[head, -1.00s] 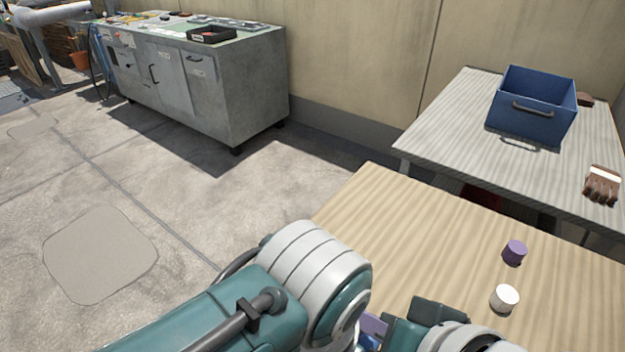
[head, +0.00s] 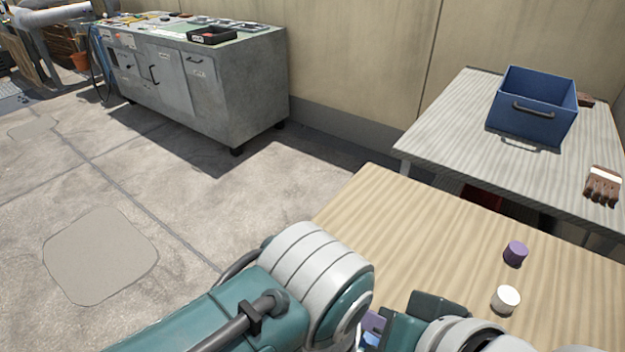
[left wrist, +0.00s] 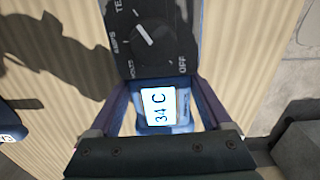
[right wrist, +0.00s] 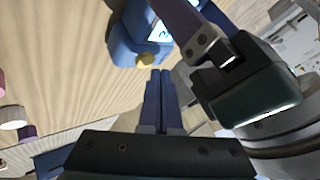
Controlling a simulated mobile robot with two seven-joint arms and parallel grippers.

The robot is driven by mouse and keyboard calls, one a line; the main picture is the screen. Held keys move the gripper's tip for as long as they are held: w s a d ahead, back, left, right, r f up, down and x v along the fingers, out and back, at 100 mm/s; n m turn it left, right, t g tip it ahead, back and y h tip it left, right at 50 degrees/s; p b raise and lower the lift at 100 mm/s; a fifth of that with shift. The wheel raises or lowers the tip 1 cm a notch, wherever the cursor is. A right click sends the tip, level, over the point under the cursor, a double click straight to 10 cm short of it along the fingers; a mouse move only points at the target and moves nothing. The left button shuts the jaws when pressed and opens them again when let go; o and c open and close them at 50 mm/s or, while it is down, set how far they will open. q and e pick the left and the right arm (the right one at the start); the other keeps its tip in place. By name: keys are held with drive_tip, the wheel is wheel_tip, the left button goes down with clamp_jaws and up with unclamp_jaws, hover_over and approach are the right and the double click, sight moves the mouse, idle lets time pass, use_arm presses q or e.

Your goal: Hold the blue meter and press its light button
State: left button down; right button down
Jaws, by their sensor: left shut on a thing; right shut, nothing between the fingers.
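The blue meter (right wrist: 133,42) is held between the fingers of my left gripper (left wrist: 162,92). In the left wrist view the meter's black dial face (left wrist: 152,38) and its bright display (left wrist: 158,106) reading "34 C" show. A yellow button (right wrist: 146,60) sits on the meter's blue edge in the right wrist view. My right gripper (right wrist: 164,75) is shut and empty, its fingertips just below the button in that view; whether they touch it I cannot tell. In the head view the meter is mostly hidden by my arms.
A wooden table (head: 430,230) lies below, with a purple cap (head: 515,252) and a white cap (head: 506,298). Behind it a grey table (head: 440,135) bears a blue bin (head: 535,105) and a brush (head: 603,185). A metal cabinet (head: 235,95) stands far left.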

drive_tip(key=shift+r, duration=2.95)
use_arm(q)
unclamp_jaws()
wheel_tip(320, 180, up, 9)
drive_tip(key=p, duration=1)
drive_tip(key=shift+r, duration=0.1)
use_arm(e)
wheel_tip(320, 180, up, 10)
hover_over(359, 331)
drive_tip(key=shift+f, duration=0.15)
